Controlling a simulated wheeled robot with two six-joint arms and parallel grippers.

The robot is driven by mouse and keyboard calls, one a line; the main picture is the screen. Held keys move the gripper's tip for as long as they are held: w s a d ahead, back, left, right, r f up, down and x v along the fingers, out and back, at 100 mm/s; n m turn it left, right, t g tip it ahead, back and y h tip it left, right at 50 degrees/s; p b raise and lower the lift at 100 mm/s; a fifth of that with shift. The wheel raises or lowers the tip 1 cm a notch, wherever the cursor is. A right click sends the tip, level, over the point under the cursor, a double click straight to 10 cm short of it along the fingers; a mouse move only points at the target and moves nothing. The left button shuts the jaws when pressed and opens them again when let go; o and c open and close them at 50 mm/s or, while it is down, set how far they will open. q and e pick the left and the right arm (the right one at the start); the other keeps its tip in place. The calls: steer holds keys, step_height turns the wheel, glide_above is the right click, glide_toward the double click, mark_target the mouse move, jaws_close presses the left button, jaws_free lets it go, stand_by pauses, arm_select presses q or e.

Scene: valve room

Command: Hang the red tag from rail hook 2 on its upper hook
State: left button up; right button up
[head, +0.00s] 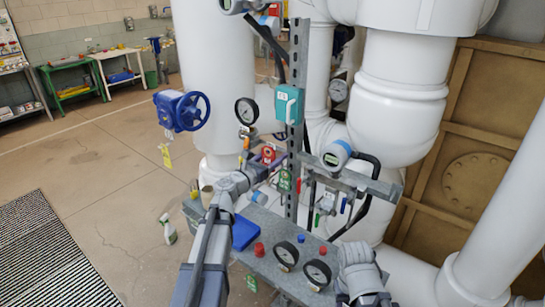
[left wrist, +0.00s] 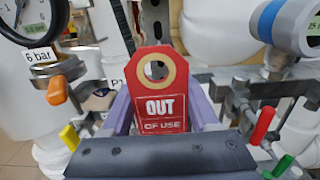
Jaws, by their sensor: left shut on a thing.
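The red tag (left wrist: 160,95), marked "OUT OF USE" with a tan-ringed hole near its top, stands upright in the left wrist view. My left gripper (left wrist: 163,112) is shut on its lower part, one purple finger at each side. The tag's lower end is hidden by the gripper. I cannot make out the upper hook. My right gripper is not in view.
A pressure gauge (head: 246,111) and a teal box (head: 289,104) are close to the tag. A horizontal rail (head: 370,182) with a blue-grey transmitter (head: 336,154) lies to the right. A shelf (head: 270,228) carries gauges and a blue box (head: 244,232).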

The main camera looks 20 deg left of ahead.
mark_target(292, 144)
arm_select(q)
steer(key=shift+x, duration=2.25)
steer(key=shift+w+d, duration=0.25)
steer(key=shift+w, duration=0.4)
steer(key=shift+w+d, duration=0.1)
steer(key=shift+w, duration=0.2)
steer(key=shift+w+d, duration=0.1)
steer(key=shift+w, duration=0.15)
steer(key=shift+w+d, duration=0.2)
steer(key=shift+w, duration=0.45)
steer(key=shift+w+d, duration=0.15)
steer(key=shift+w, duration=0.15)
steer(key=shift+w, duration=0.2)
steer(key=shift+d+f+b, duration=0.1)
steer(key=shift+f+b, duration=0.3)
steer(key=shift+f, duration=0.05)
stand_by(0.5)
